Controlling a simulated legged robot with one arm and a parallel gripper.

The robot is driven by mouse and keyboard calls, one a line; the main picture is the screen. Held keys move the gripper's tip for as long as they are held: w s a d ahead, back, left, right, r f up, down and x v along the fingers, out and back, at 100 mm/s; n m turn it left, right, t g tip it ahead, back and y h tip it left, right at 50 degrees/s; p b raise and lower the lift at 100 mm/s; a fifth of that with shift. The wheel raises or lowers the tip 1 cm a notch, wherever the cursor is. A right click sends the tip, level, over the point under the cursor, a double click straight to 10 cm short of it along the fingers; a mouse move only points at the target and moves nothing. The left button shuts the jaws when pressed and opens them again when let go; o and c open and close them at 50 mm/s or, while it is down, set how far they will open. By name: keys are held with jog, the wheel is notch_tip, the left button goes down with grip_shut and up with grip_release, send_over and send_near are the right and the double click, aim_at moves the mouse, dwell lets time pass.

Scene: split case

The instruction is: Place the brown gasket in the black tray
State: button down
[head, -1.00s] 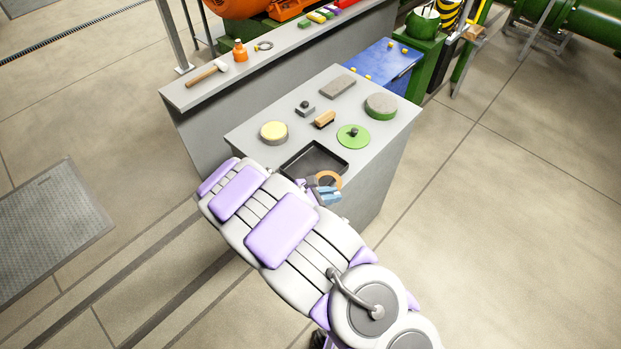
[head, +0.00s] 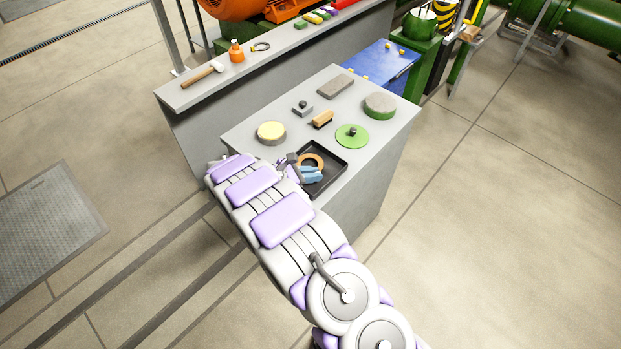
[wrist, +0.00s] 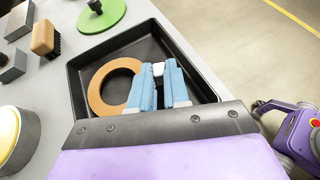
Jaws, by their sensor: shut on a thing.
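The brown gasket (wrist: 94,88) is a flat ring. In the wrist view it is at the left finger of my gripper (wrist: 162,72), whose blue fingertips are shut on its edge. Both are over the black tray (wrist: 190,50), a shallow square pan on the grey bench. In the head view the gasket (head: 318,160) and my gripper (head: 312,174) also appear within the outline of the tray (head: 338,155). I cannot tell whether the gasket touches the tray floor.
On the grey bench (head: 245,128) around the tray are a yellow-topped round tin (head: 271,131), a green disc with a knob (head: 353,138), a brush (head: 322,119), a small knobbed block (head: 302,107), a grey slab (head: 336,86) and a green-sided round pad (head: 380,104).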

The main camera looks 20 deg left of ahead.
jog(key=shift+d+f, duration=0.2)
jog(key=shift+f, duration=0.5)
jog(key=shift+d+r, duration=0.1)
jog(key=shift+d, duration=0.15)
jog(key=shift+a, duration=0.1)
jog(key=c, duration=1.4)
grip_release()
jog(key=shift+a+f, duration=0.2)
jog(key=shift+a, duration=0.05)
jog(key=shift+r, duration=0.1)
